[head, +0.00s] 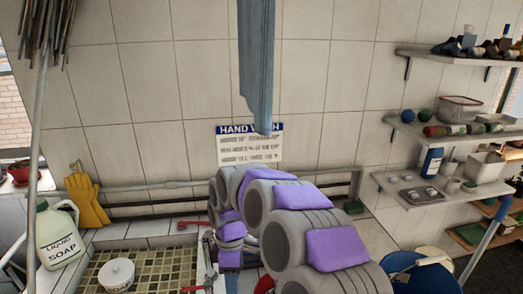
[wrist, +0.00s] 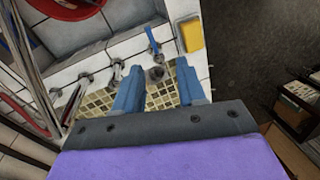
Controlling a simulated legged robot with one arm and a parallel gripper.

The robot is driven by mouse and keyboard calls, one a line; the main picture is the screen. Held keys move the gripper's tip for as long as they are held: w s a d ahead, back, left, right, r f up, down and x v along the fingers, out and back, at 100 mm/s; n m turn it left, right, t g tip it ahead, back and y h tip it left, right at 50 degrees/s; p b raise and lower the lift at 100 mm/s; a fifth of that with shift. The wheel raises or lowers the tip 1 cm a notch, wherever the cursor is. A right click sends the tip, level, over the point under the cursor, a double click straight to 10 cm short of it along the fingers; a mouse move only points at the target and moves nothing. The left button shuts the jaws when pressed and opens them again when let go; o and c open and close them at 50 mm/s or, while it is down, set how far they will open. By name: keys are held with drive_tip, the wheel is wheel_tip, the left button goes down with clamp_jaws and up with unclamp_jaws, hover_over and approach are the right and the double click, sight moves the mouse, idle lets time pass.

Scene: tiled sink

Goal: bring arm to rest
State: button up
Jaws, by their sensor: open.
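My arm (head: 300,225), grey with purple panels, reaches up from the bottom right of the head view and bends over toward the tiled sink. My gripper (wrist: 159,68) shows in the wrist view as two blue fingers standing apart. It is open, with nothing held between the fingers. Beyond the fingers lies the sink's mosaic-tiled surface (wrist: 100,104), with a dark round item (wrist: 156,74) seen between the fingertips. In the head view my gripper cannot be clearly made out behind the arm links.
A soap jug (head: 57,236), yellow gloves (head: 86,200) and a white lidded pot (head: 116,273) are at the left. Loaded shelves (head: 425,190) line the right wall. A yellow sponge (wrist: 191,33) lies near the edge in the wrist view.

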drive_tip(key=s+d+r+m, duration=0.5)
drive_tip(key=s+d+r, duration=0.1)
drive_tip(key=s+d, duration=0.25)
drive_tip(key=s+d+m, duration=0.6)
drive_tip(key=s+d, duration=0.1)
drive_tip(key=s, duration=0.4)
drive_tip(key=s+d+f+m, duration=0.1)
drive_tip(key=s+d+m, duration=0.6)
drive_tip(key=s, duration=0.3)
drive_tip(key=shift+s, duration=0.35)
